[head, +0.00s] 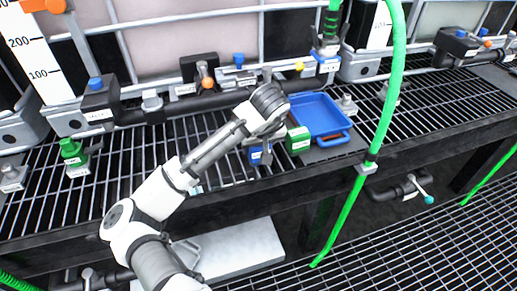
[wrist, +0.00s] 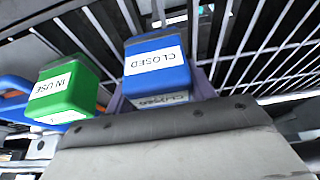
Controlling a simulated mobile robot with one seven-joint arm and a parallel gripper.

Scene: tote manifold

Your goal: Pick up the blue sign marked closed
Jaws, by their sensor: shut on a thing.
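The blue sign (wrist: 156,70) has a white label reading CLOSED and stands in the middle of the wrist view. In the head view the blue sign (head: 256,156) is small and partly covered by my gripper (head: 262,152). My gripper is shut on the blue sign, with greyish fingers at its two sides in the wrist view. A green sign (wrist: 66,88) labelled IN USE is just left of it there. In the head view the green sign (head: 298,141) is to its right. Whether the blue sign touches the grating is hard to tell.
A blue tray (head: 335,139) sits right of the green sign on the slatted rack (head: 225,178). Pipes and valves (head: 205,82) run behind. A green hose (head: 372,150) hangs at the right. A green fitting (head: 72,152) stands on the left.

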